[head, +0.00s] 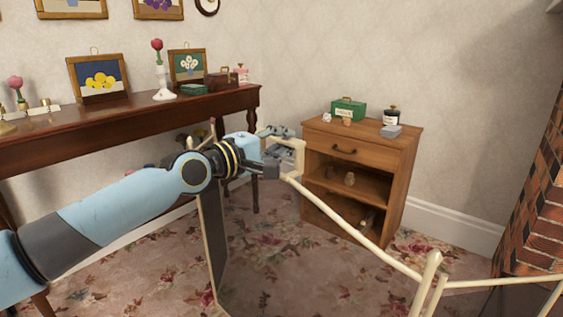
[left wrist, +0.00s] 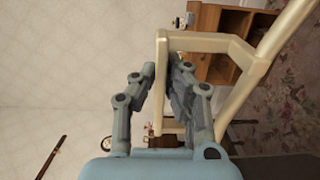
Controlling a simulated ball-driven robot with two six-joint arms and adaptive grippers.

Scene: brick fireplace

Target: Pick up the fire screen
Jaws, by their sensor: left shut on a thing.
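The fire screen (head: 350,226) has a cream frame with dark see-through panels, and it stands in the front of the head view. Its lower part is cut off by the bottom edge. My left gripper (head: 280,141) is shut on the cream frame at the screen's upper left corner. In the left wrist view the fingers of my left gripper (left wrist: 165,82) sit on both sides of a cream bar of the fire screen (left wrist: 215,43). My right gripper is in neither view.
A wooden cabinet (head: 403,152) with a green box (head: 348,107) and small items on top stands behind the screen. A long dark table (head: 130,124) with pictures and flowers runs along the left wall. A brick fireplace (head: 537,205) is at right. Flowered carpet (head: 150,275) lies between.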

